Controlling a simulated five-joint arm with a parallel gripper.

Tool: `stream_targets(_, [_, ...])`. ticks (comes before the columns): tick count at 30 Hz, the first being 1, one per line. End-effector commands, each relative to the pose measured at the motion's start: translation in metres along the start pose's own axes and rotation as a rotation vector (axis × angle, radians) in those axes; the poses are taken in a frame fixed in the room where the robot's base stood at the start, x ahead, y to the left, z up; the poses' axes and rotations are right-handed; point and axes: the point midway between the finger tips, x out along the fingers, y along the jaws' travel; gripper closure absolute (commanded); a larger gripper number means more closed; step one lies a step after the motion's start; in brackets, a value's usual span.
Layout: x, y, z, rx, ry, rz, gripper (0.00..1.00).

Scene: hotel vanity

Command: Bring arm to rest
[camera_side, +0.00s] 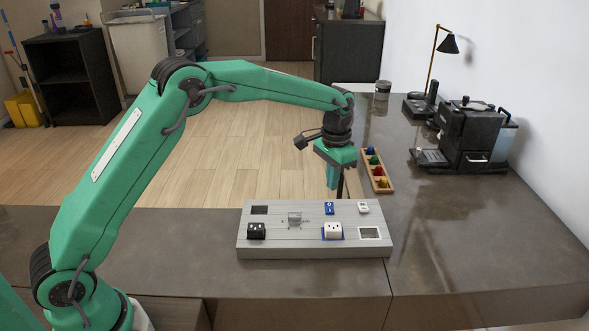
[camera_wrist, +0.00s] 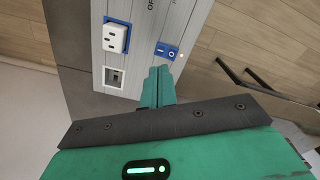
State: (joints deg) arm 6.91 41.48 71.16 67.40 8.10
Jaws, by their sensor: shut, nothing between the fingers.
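My green arm is raised and bent over the counter (camera_side: 440,240). My gripper (camera_side: 335,190) points down behind the grey panel box (camera_side: 285,245), near its back edge and right of its middle. In the wrist view the two green fingers of my gripper (camera_wrist: 157,82) are together with nothing between them. The fingertips appear close to the blue rocker switch (camera_wrist: 167,51), but I cannot tell their height above the panel.
The panel carries a white outlet on blue (camera_side: 333,231), a black block (camera_side: 256,231) and a square opening (camera_side: 369,233). A wooden tray (camera_side: 387,186) with several coloured knobs lies right of my gripper. A coffee machine (camera_side: 468,135) and lamp (camera_side: 448,44) stand farther right.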

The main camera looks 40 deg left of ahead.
Motion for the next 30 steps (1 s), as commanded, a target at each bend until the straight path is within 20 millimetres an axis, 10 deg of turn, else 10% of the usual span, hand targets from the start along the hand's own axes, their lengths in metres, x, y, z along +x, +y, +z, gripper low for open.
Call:
stream_targets(14, [-0.009, -0.001, 0.004, -0.005, 0.011, -0.002, 1.00])
stream_targets(30, [-0.092, -0.005, 0.071, -0.064, 0.121, -0.017, 1.00])
